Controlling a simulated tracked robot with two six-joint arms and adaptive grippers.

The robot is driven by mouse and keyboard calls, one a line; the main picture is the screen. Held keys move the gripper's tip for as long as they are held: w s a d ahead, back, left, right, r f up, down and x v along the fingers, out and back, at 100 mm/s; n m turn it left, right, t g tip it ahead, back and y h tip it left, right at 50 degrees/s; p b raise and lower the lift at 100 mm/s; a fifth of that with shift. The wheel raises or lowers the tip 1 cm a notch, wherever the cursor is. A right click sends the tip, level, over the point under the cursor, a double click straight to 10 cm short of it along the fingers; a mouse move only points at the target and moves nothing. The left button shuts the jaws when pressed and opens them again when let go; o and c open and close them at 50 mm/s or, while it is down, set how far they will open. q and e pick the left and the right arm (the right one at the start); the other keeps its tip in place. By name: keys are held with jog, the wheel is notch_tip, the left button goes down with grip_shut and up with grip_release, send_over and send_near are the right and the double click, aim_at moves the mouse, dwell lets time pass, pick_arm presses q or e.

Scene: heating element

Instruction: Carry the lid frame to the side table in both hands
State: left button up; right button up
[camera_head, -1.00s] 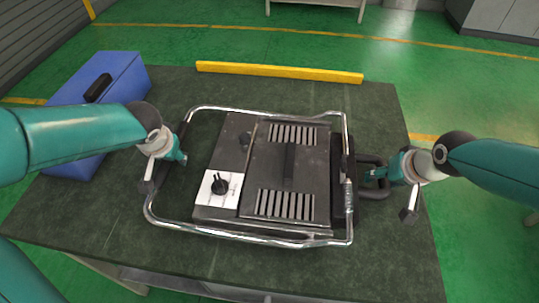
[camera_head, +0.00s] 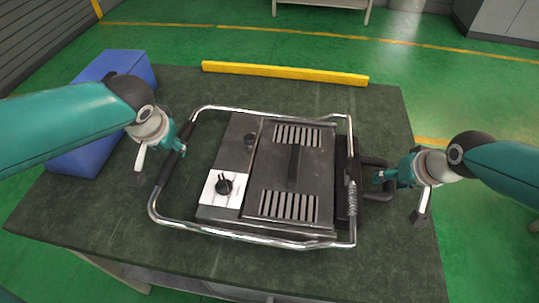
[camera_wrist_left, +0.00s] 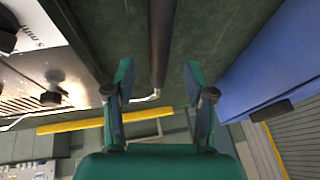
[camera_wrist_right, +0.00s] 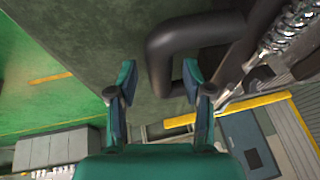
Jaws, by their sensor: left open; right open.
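The lid frame (camera_head: 250,237) is a chrome tube loop around a dark heating unit (camera_head: 270,175) on the dark table. Its left bar has a black grip (camera_head: 166,168). My left gripper (camera_head: 181,142) is at the far part of this bar. In the left wrist view the dark bar (camera_wrist_left: 161,45) runs between the open fingers (camera_wrist_left: 160,85). A black loop handle (camera_head: 374,162) sticks out at the right side. My right gripper (camera_head: 380,178) is at its outer side.
A blue box (camera_head: 88,155) stands at the table's left, close behind my left gripper. A yellow bar (camera_head: 285,73) lies along the far edge of the table (camera_head: 370,255). A pale table (camera_head: 325,5) stands across the green floor at the back.

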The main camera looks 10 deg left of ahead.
jog(key=v, duration=0.6)
jog(key=shift+s, duration=0.1)
dwell(0.5)
